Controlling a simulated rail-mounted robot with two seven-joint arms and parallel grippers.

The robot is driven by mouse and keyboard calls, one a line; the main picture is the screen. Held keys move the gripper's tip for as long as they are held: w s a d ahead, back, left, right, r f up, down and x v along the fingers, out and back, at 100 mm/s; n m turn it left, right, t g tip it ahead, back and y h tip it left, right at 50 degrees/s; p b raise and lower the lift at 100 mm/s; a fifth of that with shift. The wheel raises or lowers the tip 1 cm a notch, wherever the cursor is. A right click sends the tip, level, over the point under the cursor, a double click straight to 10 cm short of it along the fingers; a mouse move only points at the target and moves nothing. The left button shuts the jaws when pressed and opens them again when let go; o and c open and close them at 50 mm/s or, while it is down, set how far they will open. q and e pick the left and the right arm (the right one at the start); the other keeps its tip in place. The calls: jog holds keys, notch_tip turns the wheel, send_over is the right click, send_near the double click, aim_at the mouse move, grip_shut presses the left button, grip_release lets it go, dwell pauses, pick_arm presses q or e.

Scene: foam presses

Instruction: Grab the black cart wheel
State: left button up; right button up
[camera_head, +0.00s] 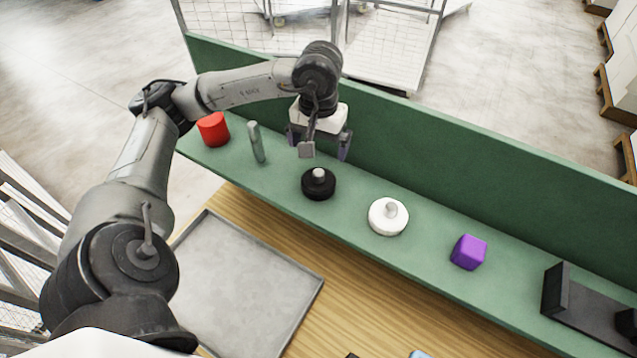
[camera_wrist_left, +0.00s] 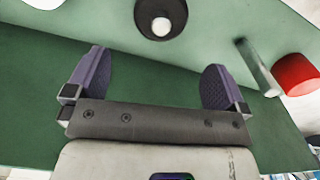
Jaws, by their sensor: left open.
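The black cart wheel (camera_head: 318,184) lies flat on the green shelf, with a light grey hub knob standing up from its middle. It also shows in the left wrist view (camera_wrist_left: 161,18) at the top edge, partly cut off by the frame. My left gripper (camera_head: 320,148) is open and empty, above the shelf near its back wall, just behind the wheel in the head view. In the left wrist view its two purple fingers (camera_wrist_left: 157,82) are wide apart, and the wheel is beyond them, not between them. My right gripper is not in view.
A white wheel (camera_head: 388,216), a purple cube (camera_head: 468,252) and a black holder (camera_head: 585,308) are to the right. A grey tray (camera_head: 245,285) lies below.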

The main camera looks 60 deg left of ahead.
aim_at(318, 181)
pick_arm(q)
notch_tip(318, 181, down, 8)
jog(key=shift+r+p, duration=0.2)
jog(key=shift+p, duration=0.25)
jog(key=shift+f+p, duration=1.05)
jog(key=shift+f, duration=0.9)
jog(key=shift+a+f, duration=0.1)
jog(key=shift+f, duration=0.6)
jog(key=c, duration=0.7)
jog(key=shift+c, duration=0.4)
